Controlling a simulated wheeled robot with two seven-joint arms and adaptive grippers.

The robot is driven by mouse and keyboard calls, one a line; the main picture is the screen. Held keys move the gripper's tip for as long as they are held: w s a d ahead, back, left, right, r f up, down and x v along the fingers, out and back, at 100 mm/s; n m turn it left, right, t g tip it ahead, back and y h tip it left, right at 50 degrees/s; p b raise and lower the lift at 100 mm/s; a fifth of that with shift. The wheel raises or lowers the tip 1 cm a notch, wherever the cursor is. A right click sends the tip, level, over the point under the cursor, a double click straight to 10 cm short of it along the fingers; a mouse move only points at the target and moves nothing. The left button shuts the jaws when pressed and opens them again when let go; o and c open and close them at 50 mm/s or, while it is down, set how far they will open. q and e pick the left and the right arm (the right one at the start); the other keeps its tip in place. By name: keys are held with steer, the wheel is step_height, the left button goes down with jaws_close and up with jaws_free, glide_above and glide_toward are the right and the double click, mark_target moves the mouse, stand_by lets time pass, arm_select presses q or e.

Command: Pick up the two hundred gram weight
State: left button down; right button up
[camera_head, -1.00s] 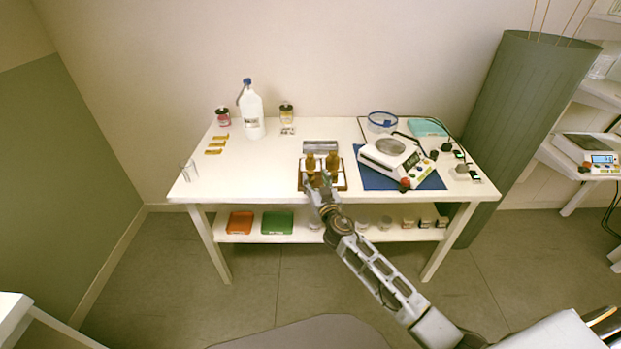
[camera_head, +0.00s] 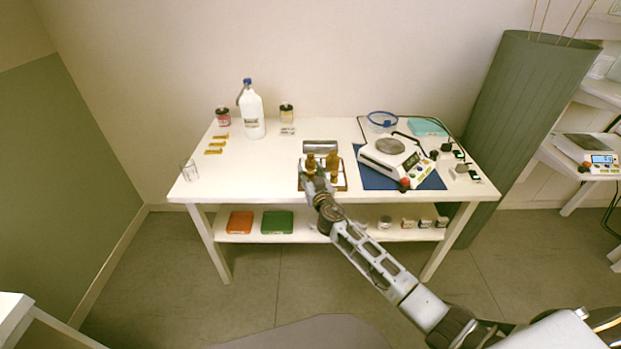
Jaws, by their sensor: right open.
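Two brass weights stand side by side at the front middle of the white table, a left one (camera_head: 311,161) and a right one (camera_head: 333,161). They are in a shallow brown-edged tray (camera_head: 346,186). Any gram marks are too small to read. My right gripper (camera_head: 312,176) is open at the left weight, low in front of it. It hides the weight's lower part, and I cannot tell whether the fingers touch it. The right weight stands free beside the gripper. My left gripper is out of view.
A metal-grey block (camera_head: 320,147) lies just behind the weights. A white balance (camera_head: 393,160) on a blue mat (camera_head: 371,181) stands to the right. The table's front left is clear.

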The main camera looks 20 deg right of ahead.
mark_target(310, 171)
jaws_close()
stand_by(0.4)
steer(key=shift+r, duration=0.15)
